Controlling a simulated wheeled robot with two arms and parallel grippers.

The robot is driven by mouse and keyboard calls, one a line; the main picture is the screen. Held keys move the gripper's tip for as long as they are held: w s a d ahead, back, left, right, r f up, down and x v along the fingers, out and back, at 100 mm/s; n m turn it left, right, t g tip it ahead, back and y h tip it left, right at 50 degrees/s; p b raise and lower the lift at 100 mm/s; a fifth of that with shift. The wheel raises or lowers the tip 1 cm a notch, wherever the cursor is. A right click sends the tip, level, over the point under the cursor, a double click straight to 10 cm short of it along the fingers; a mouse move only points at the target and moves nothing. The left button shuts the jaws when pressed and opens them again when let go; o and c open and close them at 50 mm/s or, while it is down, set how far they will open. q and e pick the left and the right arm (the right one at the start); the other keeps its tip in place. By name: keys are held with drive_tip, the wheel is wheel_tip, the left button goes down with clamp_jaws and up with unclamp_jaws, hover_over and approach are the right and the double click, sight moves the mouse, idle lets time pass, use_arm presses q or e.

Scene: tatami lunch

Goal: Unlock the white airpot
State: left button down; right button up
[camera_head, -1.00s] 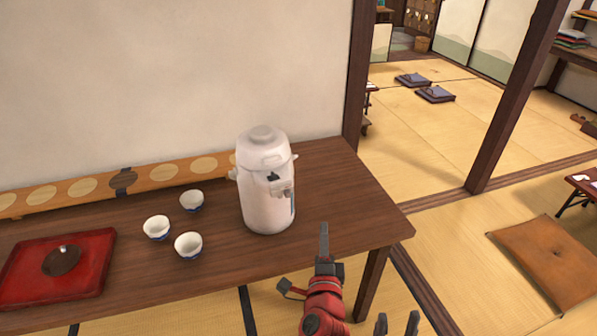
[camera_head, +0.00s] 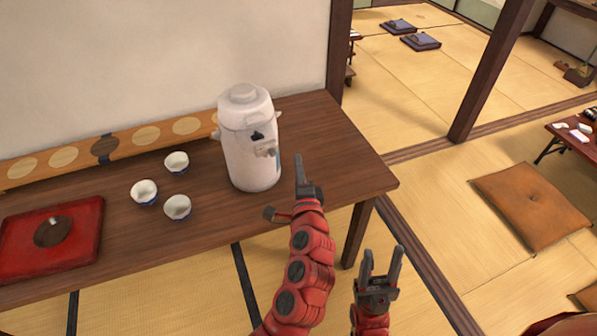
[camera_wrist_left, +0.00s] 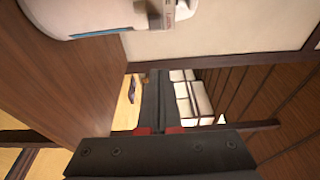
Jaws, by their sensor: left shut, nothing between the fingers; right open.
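The white airpot (camera_head: 248,140) stands upright on the dark wooden table (camera_head: 335,150). A dark mark and a spout show on its front right side. In the left wrist view part of the airpot (camera_wrist_left: 95,18) fills the top left, with a blue strip on it. My left gripper (camera_head: 299,162) is shut and empty, just right of the airpot and apart from it. Its closed fingers (camera_wrist_left: 154,90) also show in the left wrist view. My right gripper (camera_head: 382,262) is open and empty, in front of the table's right end, below the table edge in the picture.
Several white cups, one being this cup (camera_head: 177,207), stand left of the airpot. A red tray (camera_head: 85,250) with a dark round lid lies further left. A long wooden board (camera_head: 70,162) with discs runs along the wall. The table's right end is clear.

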sight(271, 155)
use_arm(q)
drive_tip(key=w+a+p, duration=0.1)
drive_tip(key=a, duration=0.1)
drive_tip(key=w+a+p, duration=0.1)
drive_tip(key=w+a, duration=0.1)
idle(0.3)
drive_tip(key=shift+f, duration=0.1)
drive_tip(key=shift+s+a+p, duration=0.3)
drive_tip(key=shift+a+p, duration=0.05)
drive_tip(key=shift+a, duration=0.3)
drive_tip(key=shift+s+a+p, duration=0.25)
drive_tip(key=shift+a+p, duration=0.05)
drive_tip(key=shift+a, duration=0.35)
drive_tip(key=shift+w+d, duration=0.1)
